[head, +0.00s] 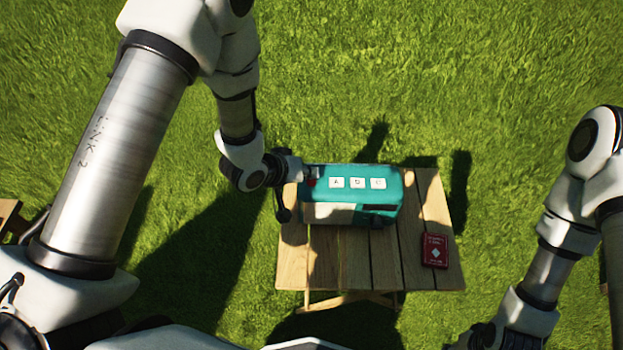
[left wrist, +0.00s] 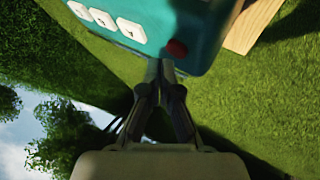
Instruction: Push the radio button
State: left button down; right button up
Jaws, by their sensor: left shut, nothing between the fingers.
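The teal radio (head: 388,178) lies on the wooden table, with three white buttons (head: 357,183) in a row on its upward face. A red button (head: 312,182) is at the left end of that face. It also shows in the left wrist view (left wrist: 177,48). My left gripper (head: 303,172) is shut and empty at the radio's left end, next to the red button. In the left wrist view its fingertips (left wrist: 160,66) overlap the radio's edge just beside the red button; I cannot tell whether they touch. My right gripper is only partly seen at the bottom edge, its fingers unclear.
The slatted wooden table (head: 415,270) stands on grass, with free room in front of the radio. A red card box (head: 434,250) lies at its right front. Another wooden piece (head: 10,215) shows at the far left edge.

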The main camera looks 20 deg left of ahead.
aim_at(309, 183)
pick_arm(q)
jog(key=shift+f, duration=0.1)
dwell(0.4)
jog(key=shift+f, duration=0.35)
dwell(0.3)
jog(key=shift+r+p, duration=0.5)
jog(key=shift+r, duration=0.1)
notch_tip(309, 183, up, 6)
jog(key=p, duration=0.6)
